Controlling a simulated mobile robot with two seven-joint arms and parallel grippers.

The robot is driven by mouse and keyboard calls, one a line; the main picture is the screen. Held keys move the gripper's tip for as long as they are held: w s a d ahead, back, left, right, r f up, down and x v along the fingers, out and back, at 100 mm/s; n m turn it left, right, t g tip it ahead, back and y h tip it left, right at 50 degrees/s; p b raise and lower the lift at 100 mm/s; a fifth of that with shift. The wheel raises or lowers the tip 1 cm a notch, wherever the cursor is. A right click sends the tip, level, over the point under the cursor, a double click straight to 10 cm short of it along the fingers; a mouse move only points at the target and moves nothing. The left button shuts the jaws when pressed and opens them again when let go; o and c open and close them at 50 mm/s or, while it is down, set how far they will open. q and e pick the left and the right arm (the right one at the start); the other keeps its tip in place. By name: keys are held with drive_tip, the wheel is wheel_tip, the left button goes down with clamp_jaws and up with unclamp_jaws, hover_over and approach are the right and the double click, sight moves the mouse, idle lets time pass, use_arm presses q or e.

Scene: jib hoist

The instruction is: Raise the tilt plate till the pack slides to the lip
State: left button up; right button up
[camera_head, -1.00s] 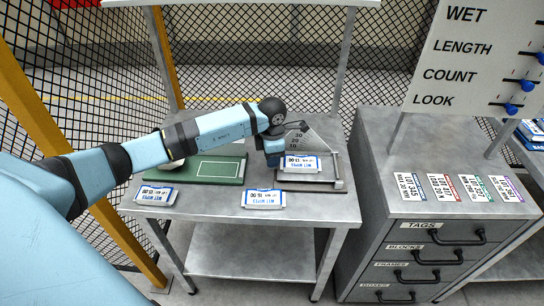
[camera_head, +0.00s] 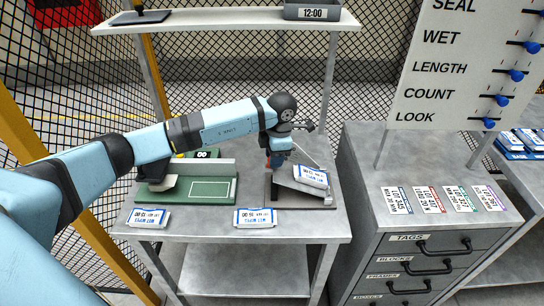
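The tilt plate (camera_head: 290,184) is a grey plate on a dark base (camera_head: 304,200) on the bench. Its left side is raised, so it slopes down to the right. A white and blue wipes pack (camera_head: 312,176) lies tilted on it, towards its right side. A lip at that end is hard to make out, and I cannot tell if the pack touches it. My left gripper (camera_head: 276,160) points down at the plate's raised left edge. Its fingertips are small and partly hidden, so their opening and any hold cannot be told. My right gripper is out of view.
Two more packs (camera_head: 149,217) (camera_head: 256,218) lie along the bench's front edge. A green board (camera_head: 213,190) is left of the plate. A shelf (camera_head: 230,20) crosses above. A drawer cabinet (camera_head: 420,225) with several tags stands right, below a slider board (camera_head: 460,75).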

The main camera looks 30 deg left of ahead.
use_arm(q)
drive_tip(key=shift+o, duration=1.4)
drive_tip(key=shift+d+f, duration=0.1)
drive_tip(key=shift+d, duration=0.1)
drive_tip(key=shift+w, duration=0.1)
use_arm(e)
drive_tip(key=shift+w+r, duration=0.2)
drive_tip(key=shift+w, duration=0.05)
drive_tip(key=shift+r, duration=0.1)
use_arm(q)
drive_tip(key=shift+a+r, duration=0.1)
drive_tip(key=shift+r, duration=0.1)
wheel_tip(320, 180, up, 13)
drive_tip(key=d, duration=0.1)
drive_tip(key=shift+w+d+r+b, duration=0.2)
drive_tip(key=shift+w+b, duration=0.1)
drive_tip(key=shift+w, duration=0.05)
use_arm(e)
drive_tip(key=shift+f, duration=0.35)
